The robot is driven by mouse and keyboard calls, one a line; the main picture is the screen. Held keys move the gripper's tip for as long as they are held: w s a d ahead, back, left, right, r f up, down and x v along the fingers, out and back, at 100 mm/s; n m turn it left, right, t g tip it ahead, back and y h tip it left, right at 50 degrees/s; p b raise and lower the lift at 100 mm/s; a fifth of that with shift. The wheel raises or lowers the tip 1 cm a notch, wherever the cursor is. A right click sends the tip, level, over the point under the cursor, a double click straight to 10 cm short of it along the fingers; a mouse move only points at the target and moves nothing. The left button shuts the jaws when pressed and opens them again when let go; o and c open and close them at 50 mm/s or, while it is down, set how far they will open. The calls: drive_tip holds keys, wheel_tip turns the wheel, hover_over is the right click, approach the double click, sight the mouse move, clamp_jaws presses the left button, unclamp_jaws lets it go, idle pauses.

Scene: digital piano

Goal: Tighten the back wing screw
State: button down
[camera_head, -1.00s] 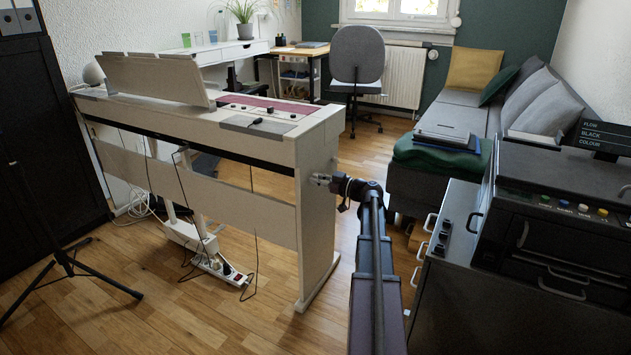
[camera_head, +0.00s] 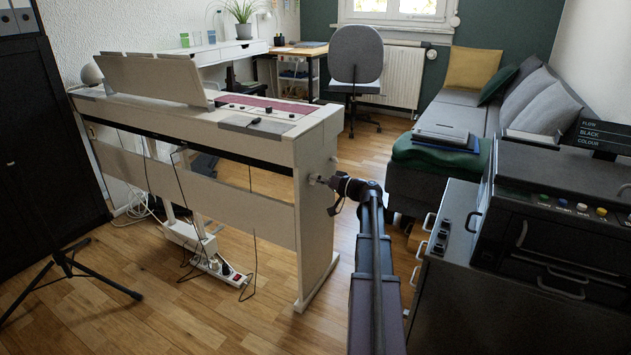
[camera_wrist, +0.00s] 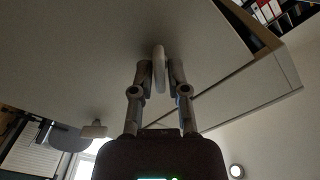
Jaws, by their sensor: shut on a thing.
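The digital piano (camera_head: 270,150) stands with its pale end panel (camera_head: 318,225) facing my arm. My gripper (camera_head: 318,179) is at that panel, just below the top case. In the wrist view, my gripper (camera_wrist: 159,72) is shut on a white, flat-winged screw (camera_wrist: 159,62), with one finger on each side of the wing. The screw's shaft is hidden, so I cannot tell how tight it sits. A second white wing screw (camera_wrist: 93,130) shows on the panel at lower left, apart from my fingers.
A dark cabinet with a printer-like machine (camera_head: 560,225) stands to the right of my arm. A grey sofa (camera_head: 440,172) is behind it. A power strip (camera_head: 222,268) and loose cables lie under the piano.

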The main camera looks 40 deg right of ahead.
drive_tip(key=m, duration=0.4)
drive_tip(key=shift+a+f+m, duration=0.15)
drive_tip(key=shift+a+m, duration=0.1)
drive_tip(key=shift+m, duration=2.05)
drive_tip(key=c, duration=0.7)
unclamp_jaws()
drive_tip(key=shift+w, duration=0.1)
drive_tip(key=shift+c, duration=0.2)
drive_tip(key=shift+d, duration=0.1)
drive_tip(key=shift+s+d, duration=0.15)
drive_tip(key=shift+s, duration=0.05)
